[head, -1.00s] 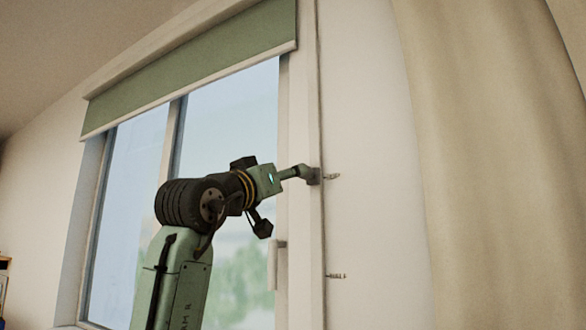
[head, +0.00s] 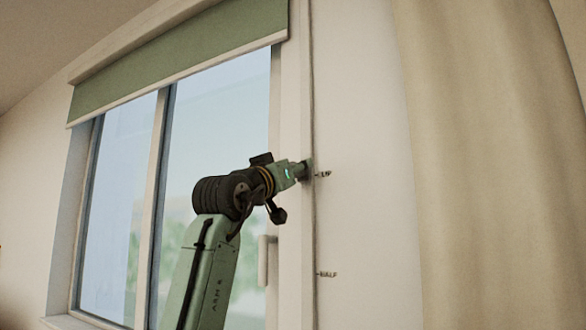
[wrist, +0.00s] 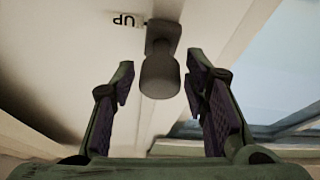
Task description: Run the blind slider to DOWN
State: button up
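The blind slider is a dark grey knob on a square base. In the wrist view the slider knob (wrist: 160,76) points toward me beside the UP label (wrist: 126,20). My gripper (wrist: 162,82) is open, its two purple-padded fingers on either side of the knob's end, with a gap on both sides. In the head view my gripper (head: 299,171) is at the slider on the window frame, level with the UP label (head: 323,174), and hides most of the knob. A lower label (head: 327,274) is too small to read. The green blind (head: 180,62) covers the window's top.
The window handle (head: 263,262) sticks out from the frame below my gripper. A beige curtain (head: 490,160) hangs at the right. Bare wall (head: 365,200) lies between the frame and the curtain.

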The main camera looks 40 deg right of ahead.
grip_shut()
dwell(0.6)
